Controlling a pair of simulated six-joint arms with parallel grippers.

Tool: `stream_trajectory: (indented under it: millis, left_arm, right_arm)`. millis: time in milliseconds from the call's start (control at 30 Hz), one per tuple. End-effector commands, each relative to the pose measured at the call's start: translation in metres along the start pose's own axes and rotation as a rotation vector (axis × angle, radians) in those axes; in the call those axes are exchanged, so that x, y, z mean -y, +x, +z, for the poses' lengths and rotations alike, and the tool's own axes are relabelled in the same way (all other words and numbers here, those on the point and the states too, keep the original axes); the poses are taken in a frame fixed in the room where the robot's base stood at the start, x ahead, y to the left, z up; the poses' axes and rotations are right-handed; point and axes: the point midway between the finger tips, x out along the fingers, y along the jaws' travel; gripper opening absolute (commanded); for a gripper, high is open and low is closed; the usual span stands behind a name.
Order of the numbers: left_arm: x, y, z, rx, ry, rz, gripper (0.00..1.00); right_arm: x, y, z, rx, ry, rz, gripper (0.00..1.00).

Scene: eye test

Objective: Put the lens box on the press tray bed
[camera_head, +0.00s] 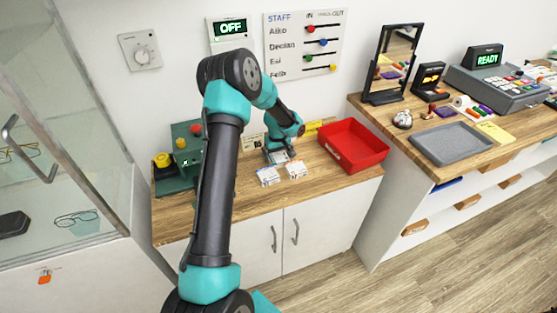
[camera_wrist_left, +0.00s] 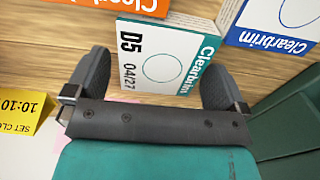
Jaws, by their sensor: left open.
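A white lens box with a teal band, "D5" and "04/27" (camera_wrist_left: 160,62) lies between the spread fingers of my left gripper (camera_wrist_left: 152,72) in the left wrist view. The fingers stand on either side of it; whether they touch it I cannot tell. In the head view my left gripper (camera_head: 279,155) is low over the wooden counter, behind a blue-marked box (camera_head: 268,176) and an orange-marked box (camera_head: 296,170). The green press (camera_head: 176,178) stands left of it, partly hidden by my arm. I cannot make out its tray bed. My right gripper is not in view.
A red tray (camera_head: 372,146) stands right of my gripper. In the left wrist view, orange (camera_wrist_left: 140,8) and blue (camera_wrist_left: 270,25) boxes lie close beyond the teal one, and a yellow card (camera_wrist_left: 22,112) is at left. A glass cabinet (camera_head: 60,140) stands at far left.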

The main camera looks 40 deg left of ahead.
Motion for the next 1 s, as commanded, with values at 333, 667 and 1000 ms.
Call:
stream_trajectory:
  millis: [333, 667, 1000]
  left_arm:
    - [0.0000, -0.0002, -0.0001, 0.000, 0.000, 0.000, 0.79]
    - [0.0000, -0.0003, -0.0001, 0.000, 0.000, 0.000, 0.49]
    - [-0.0002, -0.0064, -0.0004, -0.001, 0.000, 0.001, 0.49]
  right_arm:
    - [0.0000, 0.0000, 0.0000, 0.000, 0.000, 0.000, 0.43]
    - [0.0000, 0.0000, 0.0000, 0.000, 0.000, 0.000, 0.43]
    - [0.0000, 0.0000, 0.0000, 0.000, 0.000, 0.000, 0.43]
